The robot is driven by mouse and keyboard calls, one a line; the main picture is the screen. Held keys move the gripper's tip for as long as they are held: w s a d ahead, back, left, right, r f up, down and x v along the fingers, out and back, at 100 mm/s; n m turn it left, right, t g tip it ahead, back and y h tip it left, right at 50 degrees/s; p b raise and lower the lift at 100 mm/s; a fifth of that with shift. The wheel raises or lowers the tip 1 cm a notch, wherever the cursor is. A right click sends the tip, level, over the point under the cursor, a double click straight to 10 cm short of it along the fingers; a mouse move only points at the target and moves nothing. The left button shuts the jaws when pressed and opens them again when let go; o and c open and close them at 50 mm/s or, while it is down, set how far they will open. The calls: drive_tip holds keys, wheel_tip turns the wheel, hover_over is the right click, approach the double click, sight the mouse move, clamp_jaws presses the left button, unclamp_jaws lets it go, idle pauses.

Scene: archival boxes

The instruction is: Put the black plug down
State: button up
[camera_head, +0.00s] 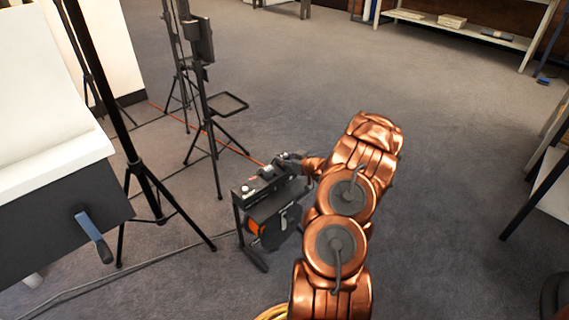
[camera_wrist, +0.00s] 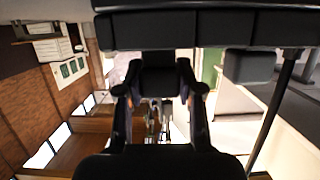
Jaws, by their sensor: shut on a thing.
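My gripper (camera_head: 288,160) is at the end of my copper-coloured arm, just above the top right part of a black stand unit (camera_head: 262,196). In the wrist view its two dark fingers (camera_wrist: 160,118) stand a little apart. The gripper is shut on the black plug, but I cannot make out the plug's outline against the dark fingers. The stand unit has knobs on top and an orange cable reel on its front. I cannot tell whether the plug touches the unit.
Black tripods (camera_head: 205,110) stand to the left, one with a small tray (camera_head: 228,104). An orange cable (camera_head: 232,146) runs across the carpet towards the unit. A white-topped cabinet with a blue handle (camera_head: 94,236) is at left. Carpet right of my arm (camera_head: 460,150) is clear.

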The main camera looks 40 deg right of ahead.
drive_tip(key=shift+f, duration=0.55)
drive_tip(key=shift+r, duration=0.1)
drive_tip(key=o, duration=1.2)
drive_tip(key=shift+c, duration=0.2)
drive_tip(key=shift+s+d, duration=0.1)
drive_tip(key=p+v, duration=0.3)
drive_tip(key=v, duration=0.8)
drive_tip(key=shift+s+r, duration=0.2)
drive_tip(key=shift+s, duration=0.15)
